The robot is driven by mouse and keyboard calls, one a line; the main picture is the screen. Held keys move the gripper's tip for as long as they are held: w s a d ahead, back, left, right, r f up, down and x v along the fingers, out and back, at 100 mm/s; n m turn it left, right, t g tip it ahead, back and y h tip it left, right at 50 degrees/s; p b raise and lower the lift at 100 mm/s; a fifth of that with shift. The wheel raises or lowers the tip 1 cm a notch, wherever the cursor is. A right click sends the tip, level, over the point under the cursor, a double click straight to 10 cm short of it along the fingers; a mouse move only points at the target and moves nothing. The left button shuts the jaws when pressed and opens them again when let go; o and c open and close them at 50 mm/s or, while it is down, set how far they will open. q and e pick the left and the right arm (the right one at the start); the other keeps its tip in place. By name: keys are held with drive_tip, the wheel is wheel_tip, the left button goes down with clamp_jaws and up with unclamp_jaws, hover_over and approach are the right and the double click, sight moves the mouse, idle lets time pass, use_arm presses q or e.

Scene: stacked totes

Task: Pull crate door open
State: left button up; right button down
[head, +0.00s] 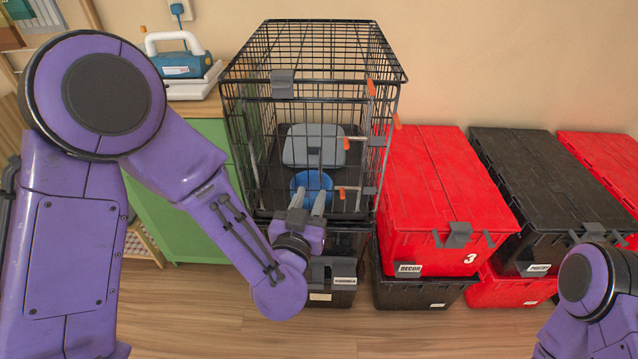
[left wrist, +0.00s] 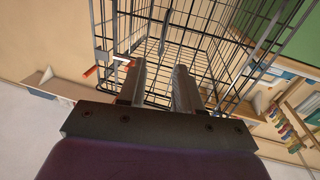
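The black wire crate (head: 300,45) stands on a black tote at the centre of the head view. Its barred front faces me. Several orange-tipped latch parts (head: 371,88) show along its right side. I cannot tell whether the door is fully closed. My left gripper (head: 308,202) is in front of the lower front bars, fingers pointing toward the crate. In the left wrist view its two fingers (left wrist: 158,85) are apart with nothing seen between them, and a red-tipped latch (left wrist: 90,71) lies to their left. My right gripper is outside the views; only part of its arm shows.
A blue bowl (head: 311,184) and a grey-blue item (head: 314,146) are inside the crate. Red totes (head: 450,190) and a black tote (head: 550,180) stand close to the right. A green cabinet (head: 180,225) stands left. Open wooden floor (head: 430,335) lies in front.

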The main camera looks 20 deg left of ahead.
sight(320, 169)
use_arm(q)
drive_tip(key=w, duration=0.3)
drive_tip(key=w+p, duration=0.1)
drive_tip(key=w, duration=0.2)
drive_tip(key=w+a, duration=0.1)
drive_tip(key=w, duration=0.2)
clamp_jaws()
idle(1.1)
